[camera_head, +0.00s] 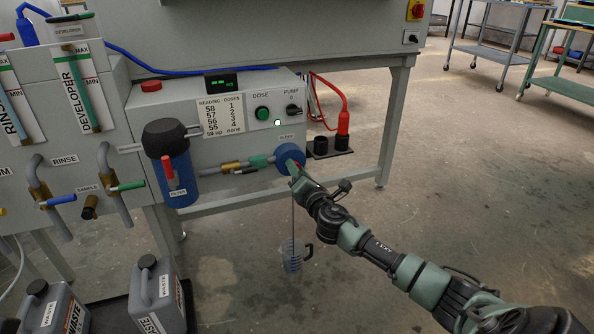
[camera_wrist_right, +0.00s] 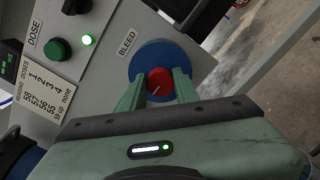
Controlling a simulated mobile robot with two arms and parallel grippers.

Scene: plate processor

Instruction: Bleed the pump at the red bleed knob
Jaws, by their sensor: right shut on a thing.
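The blue round pump (camera_head: 287,154) sits on the front of the grey cabinet under the BLEED label; it also shows in the right wrist view (camera_wrist_right: 145,58). The red bleed knob (camera_wrist_right: 159,80) stands out from its face, with a pale mark line on it. My right gripper (camera_wrist_right: 158,88) is shut on the knob, one green finger at each side. In the head view the gripper (camera_head: 297,174) mostly hides the knob. A clear jug (camera_head: 291,258) with a dark handle is below the pump, and a thin dark line runs down toward it. My left gripper is out of view.
A green DOSE button (camera_head: 262,113), a lit lamp (camera_head: 278,123), a black PUMP switch (camera_head: 292,110) and a small display (camera_head: 221,82) are above. A blue filter (camera_head: 174,172) stands left. Waste cans (camera_head: 158,297) are on the floor. Open floor lies right.

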